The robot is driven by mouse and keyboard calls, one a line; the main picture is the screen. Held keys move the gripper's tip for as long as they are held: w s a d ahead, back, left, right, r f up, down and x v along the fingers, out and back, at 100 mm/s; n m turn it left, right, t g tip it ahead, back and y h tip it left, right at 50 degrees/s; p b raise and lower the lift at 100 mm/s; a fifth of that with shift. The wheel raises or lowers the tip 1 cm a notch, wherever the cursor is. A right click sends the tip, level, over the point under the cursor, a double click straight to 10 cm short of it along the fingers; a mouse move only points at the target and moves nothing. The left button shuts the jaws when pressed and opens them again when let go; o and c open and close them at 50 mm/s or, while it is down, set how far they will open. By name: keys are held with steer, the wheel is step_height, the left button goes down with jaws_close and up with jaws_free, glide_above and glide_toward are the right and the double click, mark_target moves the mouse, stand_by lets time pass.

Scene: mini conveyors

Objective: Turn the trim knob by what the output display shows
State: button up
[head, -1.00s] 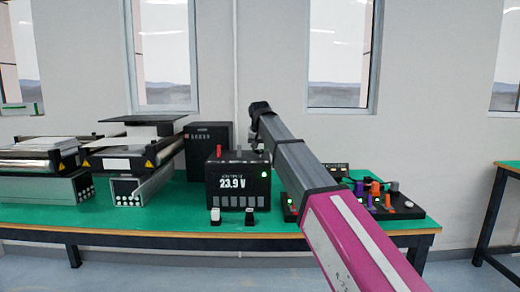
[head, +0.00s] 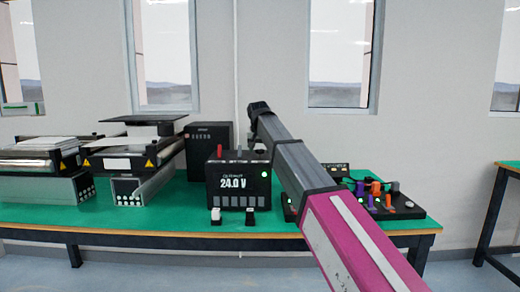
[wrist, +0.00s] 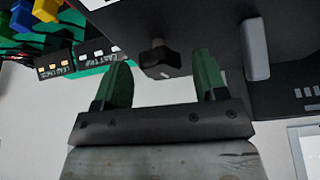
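The output display (head: 233,183) on the front of a black box (head: 238,201) reads 24.0 V, with a green light at its right. In the wrist view, a dark lobed knob (wrist: 160,60), which I take to be the trim knob, sticks out of a dark panel. My gripper (wrist: 164,61) has its two green fingers apart, one on each side of the knob, with a visible gap on both sides.
A taller black box (head: 209,146) stands behind the display box. Mini conveyors (head: 130,160) fill the left of the green bench (head: 180,208). A panel with coloured levers (head: 404,207) lies to the right. A grey bar (wrist: 257,48) projects beside the right finger.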

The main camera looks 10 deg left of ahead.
steer(key=v, duration=1)
steer(key=shift+s+r, duration=0.2)
steer(key=shift+r, duration=0.15)
